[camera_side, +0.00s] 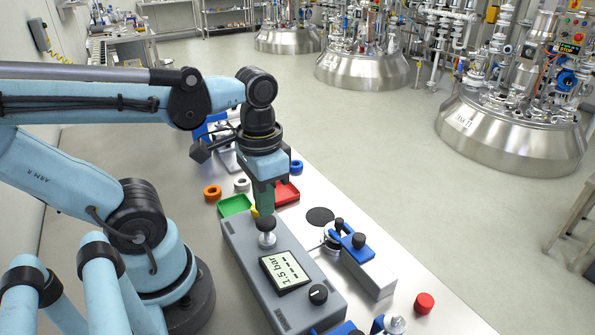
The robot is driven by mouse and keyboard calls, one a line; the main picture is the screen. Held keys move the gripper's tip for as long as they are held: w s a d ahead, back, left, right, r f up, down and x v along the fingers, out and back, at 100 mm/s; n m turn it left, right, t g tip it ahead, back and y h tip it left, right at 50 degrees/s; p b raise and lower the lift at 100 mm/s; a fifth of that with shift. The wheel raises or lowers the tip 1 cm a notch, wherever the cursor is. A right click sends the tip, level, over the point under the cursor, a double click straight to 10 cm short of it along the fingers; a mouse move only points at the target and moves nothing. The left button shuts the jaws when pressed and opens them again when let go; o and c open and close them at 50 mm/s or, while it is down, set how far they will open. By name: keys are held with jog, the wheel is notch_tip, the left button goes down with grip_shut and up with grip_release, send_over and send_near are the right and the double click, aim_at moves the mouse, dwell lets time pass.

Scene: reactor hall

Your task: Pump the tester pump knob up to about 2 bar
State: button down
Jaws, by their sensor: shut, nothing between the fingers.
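The tester (252,262) is a grey box on the bench, in the lower middle of the side view. Its display (285,272) reads 1.5 bar. The pump knob (267,240) is a dark cap on a light round collar, at the far end of the tester's top. My gripper (263,211) points down right above the knob, shut with nothing held. Its tips are at or very near the knob's top; I cannot tell whether they touch. A small black dial (318,294) sits beside the display.
A blue-and-grey clamp device (362,262) stands right of the tester. A red cap (424,303) lies further right. Green (235,206) and red (286,193) trays and coloured rings (212,192) lie beyond the tester.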

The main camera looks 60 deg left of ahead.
aim_at(266, 220)
jog(key=shift+f, duration=2.25)
jog(key=shift+r, duration=2.25)
jog(key=shift+r, duration=0.1)
jog(key=shift+r, duration=2.4)
